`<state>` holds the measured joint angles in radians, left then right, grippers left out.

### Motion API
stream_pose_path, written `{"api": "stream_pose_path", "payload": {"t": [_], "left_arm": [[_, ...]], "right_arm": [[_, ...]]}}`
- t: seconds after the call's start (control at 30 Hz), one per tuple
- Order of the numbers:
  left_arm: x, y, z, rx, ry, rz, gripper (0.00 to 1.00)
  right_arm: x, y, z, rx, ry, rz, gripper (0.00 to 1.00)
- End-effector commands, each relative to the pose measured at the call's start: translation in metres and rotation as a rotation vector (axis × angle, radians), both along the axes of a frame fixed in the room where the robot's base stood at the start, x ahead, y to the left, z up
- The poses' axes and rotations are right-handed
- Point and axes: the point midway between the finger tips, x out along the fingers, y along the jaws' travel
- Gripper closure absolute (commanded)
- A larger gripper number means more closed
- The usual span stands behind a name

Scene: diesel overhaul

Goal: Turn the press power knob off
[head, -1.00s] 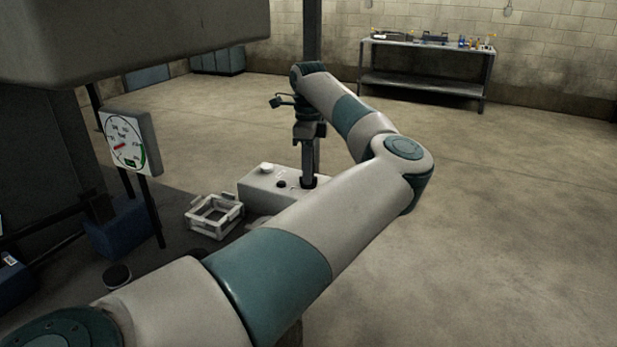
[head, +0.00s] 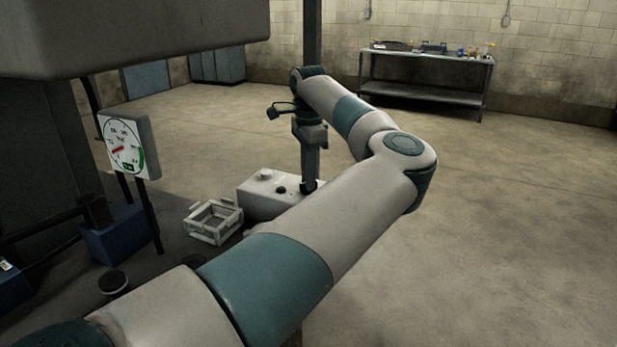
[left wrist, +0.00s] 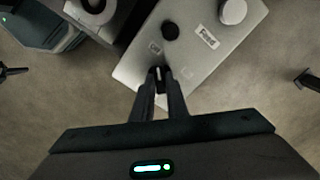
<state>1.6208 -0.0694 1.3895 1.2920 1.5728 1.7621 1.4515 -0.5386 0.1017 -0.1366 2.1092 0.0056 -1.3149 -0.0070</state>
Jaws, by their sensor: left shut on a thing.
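The press control box (head: 255,200) is a pale box on the press bed, partly hidden behind my left arm. It carries a white round button (head: 264,174) and a black round button (head: 281,190). My left gripper (head: 307,186) points straight down at the right end of its top. In the left wrist view, my gripper's fingers (left wrist: 159,74) are shut on a small dark knob (left wrist: 157,72) on the box's face. The black button (left wrist: 171,29), white button (left wrist: 233,12) and a label plate (left wrist: 207,37) lie beyond. The fingers hide most of the knob, so its setting cannot be read. My right gripper is out of view.
A pale open frame (head: 200,231) stands left of the box. A gauge (head: 128,147) on posts stands further left, below the large grey press head (head: 130,40). A workbench (head: 425,93) stands at the far wall. The floor at right is clear.

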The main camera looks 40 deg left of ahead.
Motion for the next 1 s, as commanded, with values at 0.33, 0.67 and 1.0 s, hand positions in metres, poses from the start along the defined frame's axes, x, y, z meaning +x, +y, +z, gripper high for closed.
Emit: {"api": "stream_pose_path", "payload": {"t": [0.33,0.67,1.0], "left_arm": [[0.000,0.001,0.001,0.001,-0.002,0.002,0.72],[0.000,0.000,0.001,0.000,-0.001,0.001,0.68],[0.000,0.001,0.023,0.000,-0.004,0.000,0.68]], "right_arm": [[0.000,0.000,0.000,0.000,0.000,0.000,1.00],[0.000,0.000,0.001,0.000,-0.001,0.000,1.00],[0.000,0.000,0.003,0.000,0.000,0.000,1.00]]}}
